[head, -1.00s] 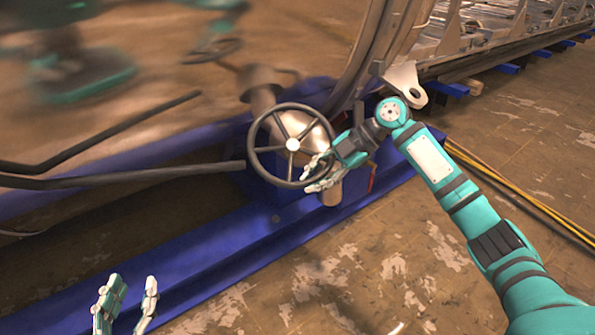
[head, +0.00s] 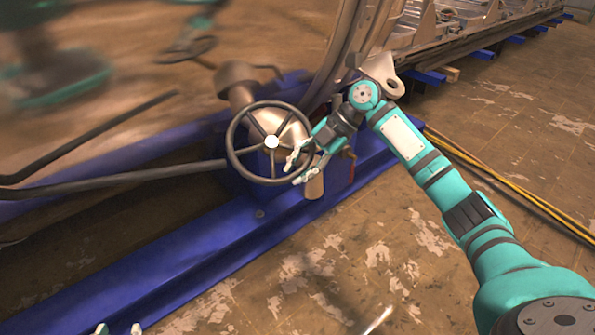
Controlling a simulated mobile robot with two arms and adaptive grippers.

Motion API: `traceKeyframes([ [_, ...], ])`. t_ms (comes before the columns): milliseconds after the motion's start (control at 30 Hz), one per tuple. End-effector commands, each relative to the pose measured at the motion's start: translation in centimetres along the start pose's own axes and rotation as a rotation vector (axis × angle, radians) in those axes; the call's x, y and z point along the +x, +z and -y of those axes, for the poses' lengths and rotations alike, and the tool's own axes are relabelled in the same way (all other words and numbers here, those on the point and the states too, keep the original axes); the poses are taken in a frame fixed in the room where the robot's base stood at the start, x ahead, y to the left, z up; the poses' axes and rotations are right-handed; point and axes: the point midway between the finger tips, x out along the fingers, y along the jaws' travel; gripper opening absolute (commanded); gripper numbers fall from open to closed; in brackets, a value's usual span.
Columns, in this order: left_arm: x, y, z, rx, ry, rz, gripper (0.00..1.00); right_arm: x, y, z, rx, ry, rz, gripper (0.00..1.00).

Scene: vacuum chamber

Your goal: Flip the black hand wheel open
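The black hand wheel (head: 235,127) has several spokes and a white hub. It sits in front of a metal pipe on the blue frame, left of the picture's middle. My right gripper (head: 294,170) is at the wheel's lower right rim, with its fingers apart on either side of the rim. I cannot tell whether the fingers touch the rim. Only the fingertips of my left gripper (head: 119,330) show at the bottom left edge, apart and with nothing seen between them.
A blue beam (head: 215,250) runs along the floor below the wheel. A dark bar (head: 110,178) reaches in from the left towards the wheel. Yellow cables (head: 500,190) lie on the floor at the right. The floor in front is clear.

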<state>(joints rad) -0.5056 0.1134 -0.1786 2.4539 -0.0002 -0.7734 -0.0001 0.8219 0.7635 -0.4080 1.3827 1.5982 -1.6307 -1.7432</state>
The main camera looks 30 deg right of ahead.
Motion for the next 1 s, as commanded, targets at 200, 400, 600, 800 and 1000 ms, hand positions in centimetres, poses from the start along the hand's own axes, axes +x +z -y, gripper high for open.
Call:
traceKeyframes([
  [200,0.0,0.0,0.0,0.0,0.0,-0.001,0.4,0.2,-0.1,0.1,0.0,-0.006,-0.004,0.39],
  [400,0.0,-0.1,0.0,0.0,0.0,-0.001,0.4,0.1,-0.1,0.2,0.0,-0.009,-0.005,0.39],
  [600,0.0,-0.1,0.0,0.0,0.0,-0.001,0.4,-2.4,-0.1,0.2,0.0,-0.007,-0.004,0.39],
  [800,0.0,0.0,0.0,0.0,0.0,-0.001,0.4,-6.9,0.0,0.1,0.001,-0.005,-0.003,0.39],
  [1000,0.0,0.0,0.0,0.0,0.0,-0.001,0.4,-10.3,0.0,0.0,0.0,-0.005,-0.003,0.39],
])
